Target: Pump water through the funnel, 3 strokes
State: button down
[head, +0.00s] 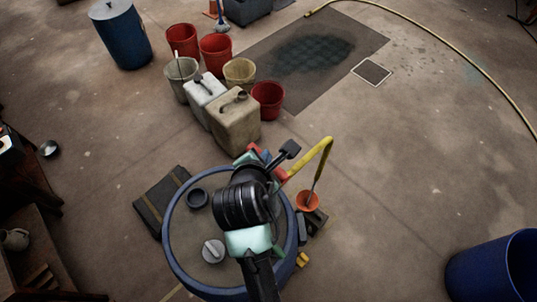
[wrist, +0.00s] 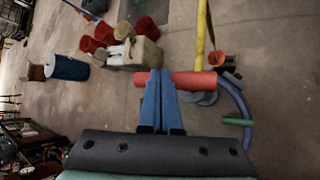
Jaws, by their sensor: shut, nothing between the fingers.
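The pump's red handle bar (wrist: 190,79) lies crosswise at my gripper's fingertips in the wrist view; its red end also shows in the head view (head: 281,174). My gripper (wrist: 160,73) has its blue fingers together, overlapping the bar in the picture; I cannot tell whether they touch it. A yellow spout (head: 323,158) bends down toward an orange funnel (head: 308,201) at the right side of a blue-rimmed drum (head: 171,250). The funnel shows in the wrist view too (wrist: 217,58). My arm hides most of the pump body. No water is visible.
A beige jerrycan (head: 235,124), a white can (head: 203,97) and several buckets (head: 267,100) stand beyond the drum. A blue barrel (head: 122,36) is at upper left, another (head: 493,268) at lower right. The floor to the right is mostly clear.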

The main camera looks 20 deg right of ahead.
jog(key=shift+f, duration=0.35)
jog(key=shift+s+f+b, duration=0.15)
jog(key=shift+f+b, duration=1.5)
jog(key=shift+f, duration=1.65)
dwell(2.0)
jog(key=shift+r+p, duration=3.75)
jog(key=shift+p, duration=0.35)
jog(key=shift+w+r+p, duration=0.2)
jog(key=shift+r+p, duration=0.65)
jog(key=shift+r, duration=2.15)
